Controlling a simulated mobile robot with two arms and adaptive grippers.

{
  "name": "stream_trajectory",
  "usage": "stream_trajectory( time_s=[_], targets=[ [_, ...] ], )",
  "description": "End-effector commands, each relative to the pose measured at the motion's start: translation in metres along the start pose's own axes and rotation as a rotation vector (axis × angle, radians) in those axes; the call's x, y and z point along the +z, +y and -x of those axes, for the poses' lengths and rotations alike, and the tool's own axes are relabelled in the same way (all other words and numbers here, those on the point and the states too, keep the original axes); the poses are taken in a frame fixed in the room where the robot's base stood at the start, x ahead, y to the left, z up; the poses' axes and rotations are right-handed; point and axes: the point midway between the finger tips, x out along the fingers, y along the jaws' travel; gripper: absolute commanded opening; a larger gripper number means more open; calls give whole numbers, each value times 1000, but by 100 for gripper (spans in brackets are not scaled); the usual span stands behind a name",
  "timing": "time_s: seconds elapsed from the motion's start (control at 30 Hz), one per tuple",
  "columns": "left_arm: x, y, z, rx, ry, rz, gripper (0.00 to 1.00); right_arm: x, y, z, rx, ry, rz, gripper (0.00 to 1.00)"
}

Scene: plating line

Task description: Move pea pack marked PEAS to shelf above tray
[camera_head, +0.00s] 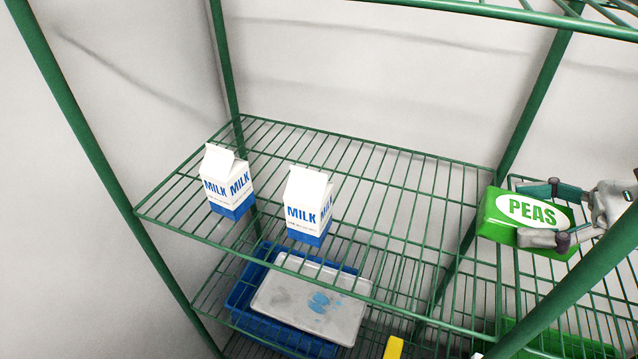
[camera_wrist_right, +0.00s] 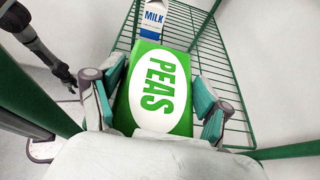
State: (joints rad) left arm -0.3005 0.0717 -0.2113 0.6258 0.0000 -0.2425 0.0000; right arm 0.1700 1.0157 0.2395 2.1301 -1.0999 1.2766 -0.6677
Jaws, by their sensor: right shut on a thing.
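The green pea pack (camera_head: 492,222) has a white oval marked PEAS. My right gripper (camera_head: 556,214) is shut on it at the right of the head view, with one finger along each side. The pack, tilted, appears in front of the right-hand wire shelf; its exact height is unclear. In the wrist view the pack (camera_wrist_right: 178,62) sits between both finger pads. A grey tray (camera_head: 335,328) lies in a blue crate (camera_head: 240,297) on a lower shelf. The wire shelf above it (camera_head: 385,240) holds two milk cartons.
One milk carton (camera_head: 228,182) stands at the shelf's left, another (camera_head: 307,205) nearer its middle. The shelf's right half is bare. Green posts (camera_head: 530,100) rise between shelf bays, and an upper shelf (camera_head: 500,10) hangs overhead. A yellow item (camera_head: 393,348) shows below.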

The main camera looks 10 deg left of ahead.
Motion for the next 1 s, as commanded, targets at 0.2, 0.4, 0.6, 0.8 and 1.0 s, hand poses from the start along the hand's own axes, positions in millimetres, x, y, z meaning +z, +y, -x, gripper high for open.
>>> stream_trajectory(
  time_s=[0.2,0.4,0.6,0.8,1.0],
  targets=[
    [-1,-10,1,-12,17,8,40,-3,11,1,35,-3,14,22],
    [-2,-10,15,-12,16,8,40,-2,7,-23,38,-5,14,22],
    [-3,-10,37,-12,15,7,40,-8,-1,-75,37,-8,12,22],
    [-4,-10,50,-12,15,7,40,-17,-8,-118,34,-6,11,22],
    [-5,-10,55,-12,15,7,40,-25,-10,-134,34,-2,11,22]
  ],
)
